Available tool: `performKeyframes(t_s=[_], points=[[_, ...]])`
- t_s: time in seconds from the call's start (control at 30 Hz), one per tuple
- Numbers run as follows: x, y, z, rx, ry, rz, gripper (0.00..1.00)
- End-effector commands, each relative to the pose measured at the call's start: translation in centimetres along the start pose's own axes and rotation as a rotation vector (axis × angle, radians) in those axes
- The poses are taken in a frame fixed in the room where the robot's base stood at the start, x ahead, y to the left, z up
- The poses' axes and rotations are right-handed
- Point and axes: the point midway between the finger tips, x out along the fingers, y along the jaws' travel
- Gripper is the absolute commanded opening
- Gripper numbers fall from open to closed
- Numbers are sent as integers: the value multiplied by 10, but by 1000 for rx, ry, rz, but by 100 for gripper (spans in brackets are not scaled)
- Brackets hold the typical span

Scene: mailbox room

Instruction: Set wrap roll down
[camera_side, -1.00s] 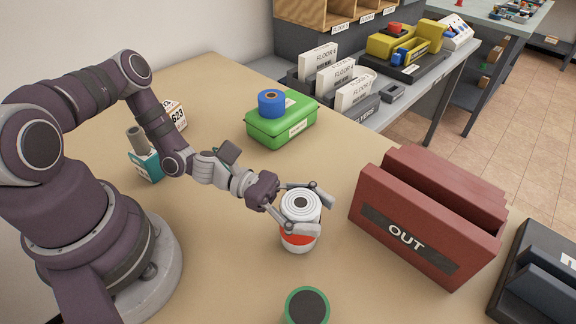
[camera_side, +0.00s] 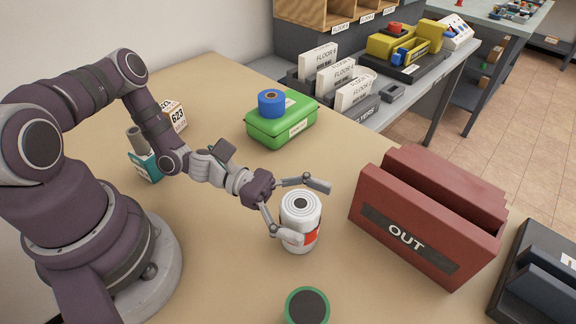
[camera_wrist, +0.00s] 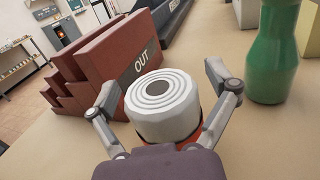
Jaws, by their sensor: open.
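A white roll (camera_side: 301,207) with concentric rings and a dark core on top stands upright near the table's middle. Red shows on its lower part or on something under it; I cannot tell which. The roll also shows in the wrist view (camera_wrist: 163,103), with orange-red below it. My gripper (camera_side: 307,212) is open around the roll, one finger beyond it and one in front of its lower part. In the wrist view my gripper (camera_wrist: 162,82) has its fingers spread on either side. The near finger hides part of the roll's lower side.
A dark red OUT tray (camera_side: 435,215) stands to the right. A green-rimmed round object (camera_side: 307,306) is at the front; a green bottle (camera_wrist: 273,50) shows in the wrist view. A green box (camera_side: 282,125) carries a blue roll (camera_side: 271,103) behind. Bare table lies left of the roll.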

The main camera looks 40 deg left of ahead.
Motion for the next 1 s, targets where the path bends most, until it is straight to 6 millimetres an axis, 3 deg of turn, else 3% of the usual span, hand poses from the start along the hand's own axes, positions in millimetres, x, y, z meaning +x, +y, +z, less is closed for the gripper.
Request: performKeyframes(t_s=[0.17,0.43,0.57,0.67,0.83,1.0], points=[[-44,2,0,2,5,10,86],[-42,0,56,4,2,1,86],[-42,0,67,3,2,0,86],[-42,-6,65,54,59,-48,86],[-58,-34,37,416,406,-363,86],[-103,-32,32,896,787,-742,86]])
